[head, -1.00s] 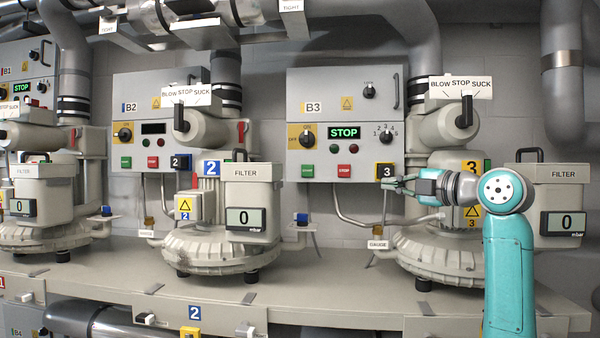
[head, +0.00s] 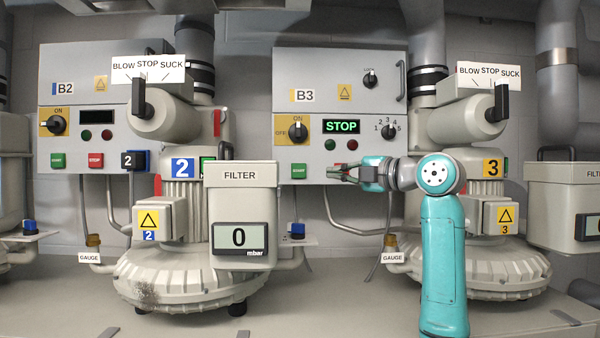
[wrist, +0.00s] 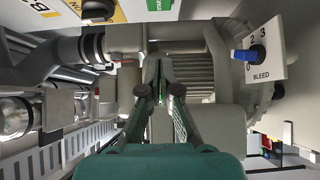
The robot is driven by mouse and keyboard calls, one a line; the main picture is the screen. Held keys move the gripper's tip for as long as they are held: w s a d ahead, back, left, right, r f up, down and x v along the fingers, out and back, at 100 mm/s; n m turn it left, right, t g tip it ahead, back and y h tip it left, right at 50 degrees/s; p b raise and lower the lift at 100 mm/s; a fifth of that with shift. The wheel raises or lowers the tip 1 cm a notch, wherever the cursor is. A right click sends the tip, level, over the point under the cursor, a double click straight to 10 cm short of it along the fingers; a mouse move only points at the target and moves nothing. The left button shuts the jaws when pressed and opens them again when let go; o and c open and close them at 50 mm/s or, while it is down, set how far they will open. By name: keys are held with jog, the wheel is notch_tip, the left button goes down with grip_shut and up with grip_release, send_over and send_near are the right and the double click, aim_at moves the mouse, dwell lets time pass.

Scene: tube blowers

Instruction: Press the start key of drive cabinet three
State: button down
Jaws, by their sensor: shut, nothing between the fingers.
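Drive cabinet B3 (head: 312,72) hangs on the wall right of centre in the head view. Its display (head: 341,126) reads STOP in green. Its green start key (head: 299,171) is low on the left of the front, uncovered. My gripper (head: 333,171) is shut and empty, pointing left in front of the cabinet's lower edge. Its tips are a little right of the start key and appear to cover the red stop key. The gap in depth cannot be told. In the wrist view my gripper (wrist: 160,66) shows closed fingers with a small green patch between or behind them.
Cabinet B2 (head: 77,85) hangs to the left. The filter box (head: 240,190) and blower two (head: 182,275) stand below, with blower three (head: 480,268) at right. Cables and a pipe hang under B3. The wrist view shows a blue-handled bleed valve (wrist: 246,57) at right.

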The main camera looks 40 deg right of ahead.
jog(key=shift+w, duration=0.1)
send_near(294, 170)
jog(key=w+a, duration=0.3)
jog(key=a, duration=0.1)
jog(key=shift+w+d+f, duration=0.1)
jog(key=shift+w+d, duration=1.3)
jog(key=shift+w, duration=0.1)
